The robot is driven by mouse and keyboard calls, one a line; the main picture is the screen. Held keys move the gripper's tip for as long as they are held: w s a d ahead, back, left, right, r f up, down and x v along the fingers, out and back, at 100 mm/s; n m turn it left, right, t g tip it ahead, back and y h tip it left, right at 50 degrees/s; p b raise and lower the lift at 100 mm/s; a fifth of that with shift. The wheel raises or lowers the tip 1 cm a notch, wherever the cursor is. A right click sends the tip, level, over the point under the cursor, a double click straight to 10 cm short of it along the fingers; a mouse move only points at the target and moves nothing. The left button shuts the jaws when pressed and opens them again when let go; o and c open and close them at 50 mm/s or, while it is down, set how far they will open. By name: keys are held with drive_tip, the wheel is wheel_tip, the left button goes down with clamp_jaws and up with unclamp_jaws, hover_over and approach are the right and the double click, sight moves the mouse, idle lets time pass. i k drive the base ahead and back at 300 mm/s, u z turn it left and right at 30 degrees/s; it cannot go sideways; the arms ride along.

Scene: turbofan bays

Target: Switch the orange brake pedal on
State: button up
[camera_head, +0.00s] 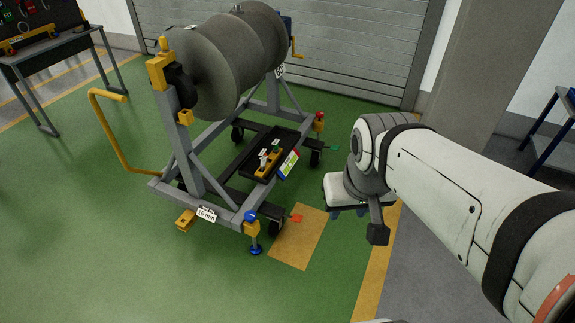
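A small orange-red pedal (297,218) sticks out to the right of the front right caster wheel (275,222) of a grey engine stand (232,217). It is low, just above the floor. A similar green pedal (335,147) shows at the rear right caster. My gripper (348,212) points down, to the right of the orange-red pedal and apart from it in the picture. Its blue fingertips are partly hidden under the white gripper body, so I cannot tell how far apart they are. I see nothing held in it.
The stand carries a large grey roller (215,65) and a dark tray (257,153). A blue-footed jack (254,238) stands left of the pedal. An orange-yellow floor patch (299,243) lies below. A yellow handle (112,135) juts left. Green floor in front is clear.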

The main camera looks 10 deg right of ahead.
sight(296, 218)
drive_tip(key=u, duration=0.05)
drive_tip(key=i, duration=1)
drive_tip(key=u, duration=1.45)
drive_tip(key=k, duration=1.35)
drive_tip(key=z, duration=0.35)
drive_tip(key=i, duration=1.4)
drive_tip(key=z, duration=0.9)
